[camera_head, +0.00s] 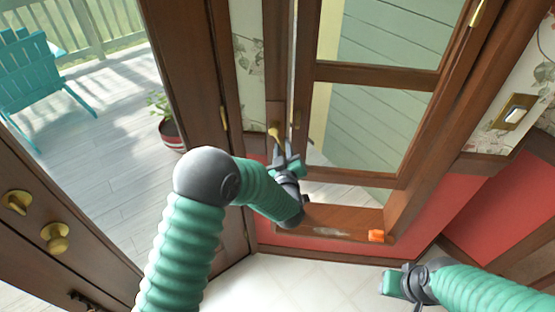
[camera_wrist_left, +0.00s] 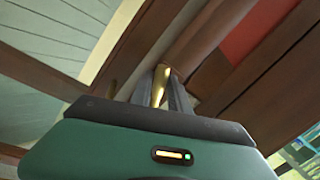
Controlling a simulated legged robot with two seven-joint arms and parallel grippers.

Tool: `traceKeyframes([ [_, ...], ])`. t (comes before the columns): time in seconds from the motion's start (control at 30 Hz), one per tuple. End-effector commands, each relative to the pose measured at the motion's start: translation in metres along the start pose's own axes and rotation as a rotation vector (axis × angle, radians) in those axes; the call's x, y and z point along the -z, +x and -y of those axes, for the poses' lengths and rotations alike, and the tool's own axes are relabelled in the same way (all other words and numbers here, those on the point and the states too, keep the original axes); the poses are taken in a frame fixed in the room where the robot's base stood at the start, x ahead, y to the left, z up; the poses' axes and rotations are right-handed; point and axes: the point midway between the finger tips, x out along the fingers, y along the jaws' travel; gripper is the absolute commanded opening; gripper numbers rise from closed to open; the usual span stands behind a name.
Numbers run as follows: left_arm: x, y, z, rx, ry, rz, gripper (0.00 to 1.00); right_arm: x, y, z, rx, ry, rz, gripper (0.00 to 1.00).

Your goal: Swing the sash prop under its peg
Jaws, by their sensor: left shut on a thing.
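A brass piece with a rounded end, which looks like the sash prop (camera_head: 275,132), stands at the left side of the wooden window sash (camera_head: 370,75). My left gripper (camera_head: 282,155) is at it, and in the left wrist view the fingers (camera_wrist_left: 165,92) are shut on the brass piece (camera_wrist_left: 160,84). The fingers hide part of it. I cannot clearly make out the peg; a small brass fitting (camera_head: 295,118) shows on the sash's left stile. My right gripper (camera_head: 392,284) is at the lower right, away from the window; its finger opening is unclear.
A wooden door with brass knobs (camera_head: 55,237) is at the left, and a deck with a teal chair (camera_head: 38,75) shows outside. A brass switch plate (camera_head: 512,112) is on the right wall.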

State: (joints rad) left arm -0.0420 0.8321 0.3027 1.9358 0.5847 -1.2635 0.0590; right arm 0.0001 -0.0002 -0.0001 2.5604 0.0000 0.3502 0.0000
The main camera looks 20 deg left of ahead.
Motion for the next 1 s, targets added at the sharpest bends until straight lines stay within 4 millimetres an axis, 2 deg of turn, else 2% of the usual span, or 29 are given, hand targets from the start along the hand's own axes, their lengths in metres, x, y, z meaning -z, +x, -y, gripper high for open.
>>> traceKeyframes([
  [0.4,0.007,-0.001,-0.024,-0.003,-0.390,0.074,0.00,-0.002,0.010,0.000,0.000,0.000,0.000,0.36],
  [1.0,0.026,-0.006,-0.045,-0.002,-0.923,0.180,0.00,-0.008,0.035,0.000,0.000,0.000,0.000,0.36],
])
